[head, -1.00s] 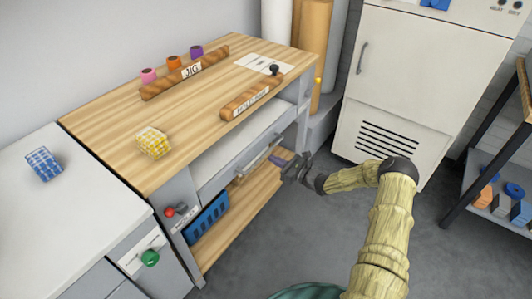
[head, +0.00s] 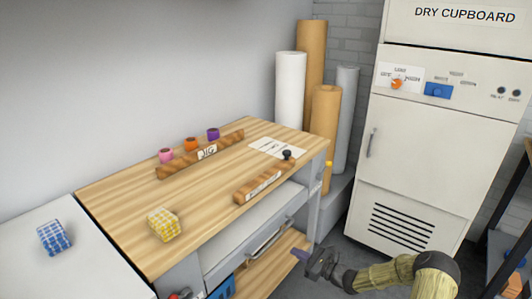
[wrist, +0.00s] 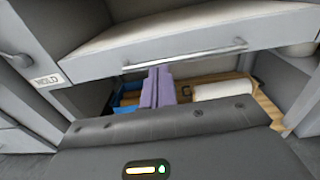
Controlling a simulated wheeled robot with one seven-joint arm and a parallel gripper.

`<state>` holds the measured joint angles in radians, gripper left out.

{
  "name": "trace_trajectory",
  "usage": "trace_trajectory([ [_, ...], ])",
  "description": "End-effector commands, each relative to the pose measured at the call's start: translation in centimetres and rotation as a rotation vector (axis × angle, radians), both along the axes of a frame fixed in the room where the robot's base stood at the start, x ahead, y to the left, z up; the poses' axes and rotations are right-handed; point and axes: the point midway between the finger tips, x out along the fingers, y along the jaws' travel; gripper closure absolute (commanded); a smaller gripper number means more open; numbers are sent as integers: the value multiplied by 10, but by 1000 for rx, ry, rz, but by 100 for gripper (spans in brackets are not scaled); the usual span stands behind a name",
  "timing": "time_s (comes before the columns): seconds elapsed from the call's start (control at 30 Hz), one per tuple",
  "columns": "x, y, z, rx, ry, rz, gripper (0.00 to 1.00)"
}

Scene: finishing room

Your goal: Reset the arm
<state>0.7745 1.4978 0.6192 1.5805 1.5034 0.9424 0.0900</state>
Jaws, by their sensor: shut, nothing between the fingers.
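My gripper (head: 300,255) is in front of the workbench, low and to the right of the drawer handle (head: 268,240) in the head view. In the wrist view its purple fingers (wrist: 158,88) lie together, empty, below the bar handle (wrist: 185,60) of the grey drawer. They look apart from the handle. My forearm comes in from the lower right of the head view.
The wooden workbench (head: 205,200) carries a yellow checked block (head: 164,224), a jig rail (head: 203,153) and several coloured rings. A blue checked block (head: 54,237) is on the white counter. The dry cupboard (head: 415,150) stands behind, right. A lower shelf is under the drawer.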

Motion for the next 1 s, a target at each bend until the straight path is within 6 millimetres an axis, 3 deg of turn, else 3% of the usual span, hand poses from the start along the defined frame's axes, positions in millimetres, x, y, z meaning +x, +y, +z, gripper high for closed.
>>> trace_trajectory([
  [0.17, -20, 29, 15, -139, -25, 154, 100],
  [0.3, -53, 58, 28, -325, -59, 350, 100],
  [0.5, -103, 78, 44, -598, -124, 614, 100],
  [0.73, -156, 78, 67, -904, -221, 880, 100],
  [1.0, -208, 58, 103, -1244, -364, 1141, 100],
])
